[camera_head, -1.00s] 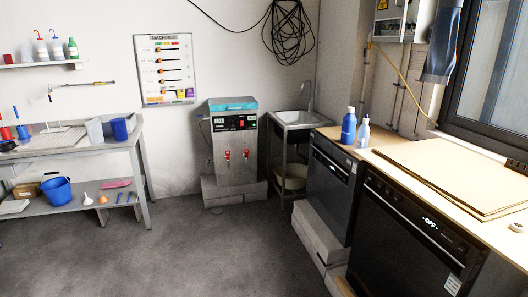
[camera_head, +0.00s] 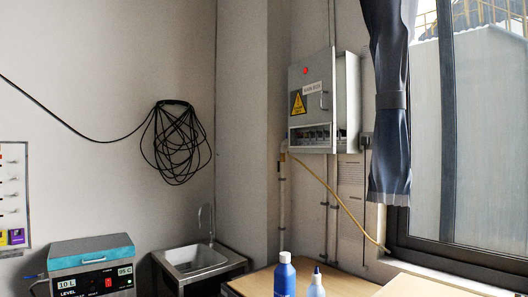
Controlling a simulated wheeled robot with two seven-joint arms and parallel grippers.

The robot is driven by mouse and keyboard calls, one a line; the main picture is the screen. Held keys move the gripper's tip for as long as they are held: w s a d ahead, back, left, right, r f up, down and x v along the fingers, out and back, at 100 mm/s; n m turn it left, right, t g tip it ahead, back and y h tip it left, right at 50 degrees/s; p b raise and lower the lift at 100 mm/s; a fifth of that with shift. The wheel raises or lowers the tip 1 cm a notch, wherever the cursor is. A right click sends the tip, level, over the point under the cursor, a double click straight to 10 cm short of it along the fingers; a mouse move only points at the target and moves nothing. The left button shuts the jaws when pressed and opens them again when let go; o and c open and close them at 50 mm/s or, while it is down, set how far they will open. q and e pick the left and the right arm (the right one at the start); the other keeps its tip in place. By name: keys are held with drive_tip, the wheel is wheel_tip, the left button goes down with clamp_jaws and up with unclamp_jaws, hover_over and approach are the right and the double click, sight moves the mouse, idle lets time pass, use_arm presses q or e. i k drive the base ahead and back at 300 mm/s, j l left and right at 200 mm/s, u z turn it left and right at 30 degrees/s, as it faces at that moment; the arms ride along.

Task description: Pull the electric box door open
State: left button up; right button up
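The electric box (camera_head: 347,100) is a grey metal cabinet mounted high on the wall, right of centre in the head view. Its door (camera_head: 309,92) faces left-front and carries a red light, a yellow warning triangle and a small handle (camera_head: 322,98) near its right edge. The door looks closed, though I cannot tell whether it is slightly ajar. A row of switches shows below the door. Neither of my grippers is in the view.
A dark curtain (camera_head: 388,100) hangs just right of the box, beside a window (camera_head: 480,140). Below are a wooden counter (camera_head: 345,284) with a blue bottle (camera_head: 285,277) and a clear bottle (camera_head: 316,285), a sink (camera_head: 195,260) and a teal-topped machine (camera_head: 92,262). A yellow hose (camera_head: 335,195) runs down from the box.

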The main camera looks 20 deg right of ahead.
sight(311, 80)
drive_tip(key=i+j+z, duration=0.15)
drive_tip(key=i, duration=0.75)
